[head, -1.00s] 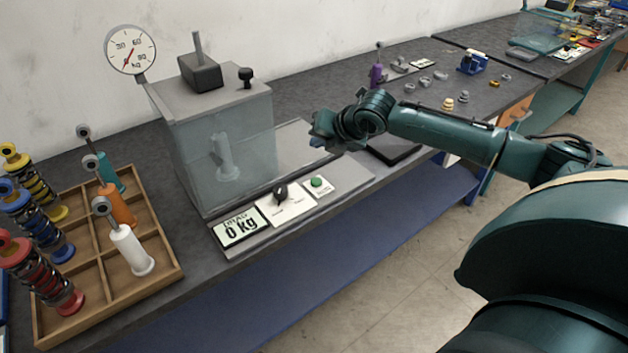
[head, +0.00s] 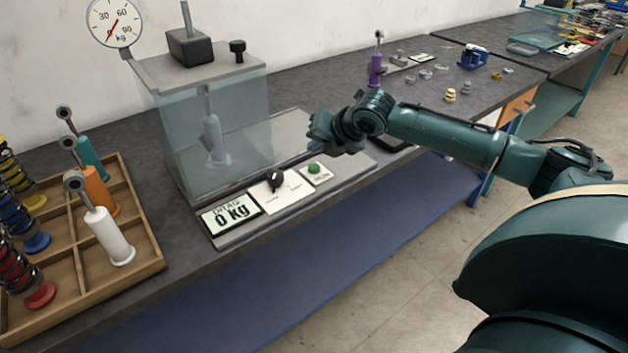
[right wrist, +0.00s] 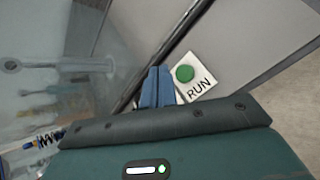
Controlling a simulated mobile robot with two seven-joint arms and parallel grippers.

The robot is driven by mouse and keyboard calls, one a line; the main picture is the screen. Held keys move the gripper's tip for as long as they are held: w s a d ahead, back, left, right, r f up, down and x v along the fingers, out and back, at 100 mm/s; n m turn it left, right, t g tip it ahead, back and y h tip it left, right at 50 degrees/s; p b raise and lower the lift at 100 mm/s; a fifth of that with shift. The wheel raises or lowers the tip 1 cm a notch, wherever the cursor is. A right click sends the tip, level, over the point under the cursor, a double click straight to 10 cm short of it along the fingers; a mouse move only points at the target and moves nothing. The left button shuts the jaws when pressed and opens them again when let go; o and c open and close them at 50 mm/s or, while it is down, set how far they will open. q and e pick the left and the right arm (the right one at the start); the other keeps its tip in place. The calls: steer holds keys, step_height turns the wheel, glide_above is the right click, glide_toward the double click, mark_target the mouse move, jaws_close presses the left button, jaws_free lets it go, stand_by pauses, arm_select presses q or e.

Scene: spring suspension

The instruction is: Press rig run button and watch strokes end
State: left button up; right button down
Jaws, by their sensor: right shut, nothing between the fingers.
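The green run button (head: 314,168) sits on a white plate at the right end of the rig's front panel. In the right wrist view the button (right wrist: 185,73) shows beside the word RUN. My right gripper (head: 315,147) is above and behind the button in the head view. Its blue fingers (right wrist: 158,86) are shut and empty, with the button just to their right and no contact visible. The rig's clear chamber (head: 222,135) holds a pale damper (head: 214,140) upright. The display (head: 230,214) reads 0 kg. My left gripper is out of view.
A black knob (head: 275,180) stands between display and button. A dial gauge (head: 115,21) is at the rig's upper left. A wooden tray (head: 150,250) with dampers and springs is at left.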

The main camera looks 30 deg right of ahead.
mark_target(317, 169)
steer(key=shift+f, duration=1.35)
stand_by(0.8)
steer(key=shift+f+p, duration=0.35)
steer(key=shift+p, duration=0.05)
steer(key=shift+f, duration=0.1)
